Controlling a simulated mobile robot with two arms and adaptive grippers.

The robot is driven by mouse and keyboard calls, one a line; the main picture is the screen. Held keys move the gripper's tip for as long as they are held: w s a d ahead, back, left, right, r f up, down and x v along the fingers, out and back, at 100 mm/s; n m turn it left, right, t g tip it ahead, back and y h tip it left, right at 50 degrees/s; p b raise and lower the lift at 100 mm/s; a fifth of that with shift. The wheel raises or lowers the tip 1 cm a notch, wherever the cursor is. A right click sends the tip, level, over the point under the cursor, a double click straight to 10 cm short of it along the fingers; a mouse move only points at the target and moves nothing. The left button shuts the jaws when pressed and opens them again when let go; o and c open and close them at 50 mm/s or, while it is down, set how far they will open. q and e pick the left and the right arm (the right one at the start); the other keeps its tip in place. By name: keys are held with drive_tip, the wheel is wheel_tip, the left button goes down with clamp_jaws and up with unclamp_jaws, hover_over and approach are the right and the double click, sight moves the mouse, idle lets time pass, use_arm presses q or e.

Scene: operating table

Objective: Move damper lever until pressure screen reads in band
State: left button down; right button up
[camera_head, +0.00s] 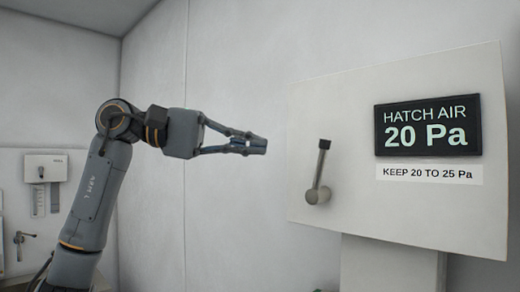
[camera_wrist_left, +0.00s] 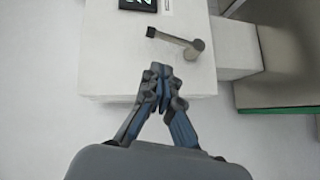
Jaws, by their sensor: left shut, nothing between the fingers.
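The damper lever (camera_head: 321,172) stands on the white panel, its dark tip up and leaning slightly right of its round pivot at the bottom. It also shows in the left wrist view (camera_wrist_left: 174,40), ahead of the fingers. The pressure screen (camera_head: 427,125) reads "HATCH AIR 20 Pa". A label (camera_head: 429,174) below it says "KEEP 20 TO 25 Pa". My left gripper (camera_head: 262,146) is shut and empty, left of the lever and apart from it. It shows in the left wrist view (camera_wrist_left: 160,72) as well. My right gripper is not in view.
The white panel box (camera_head: 340,110) stands on a pedestal (camera_head: 392,265) at the right. A small wall unit (camera_head: 45,167) and a wall handle (camera_head: 22,238) are at the far left. The space between my left gripper and the lever looks clear.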

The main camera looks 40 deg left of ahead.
use_arm(q)
drive_tip(key=p+x, duration=0.2)
drive_tip(key=x, duration=0.5)
drive_tip(key=shift+w+d, duration=0.1)
drive_tip(key=shift+d, duration=0.05)
drive_tip(key=shift+w+d+f, duration=0.15)
drive_tip(key=shift+w+d, duration=0.15)
drive_tip(key=shift+d, duration=0.05)
drive_tip(key=shift+s+d, duration=0.3)
drive_tip(key=shift+d, duration=0.1)
drive_tip(key=shift+s, duration=0.1)
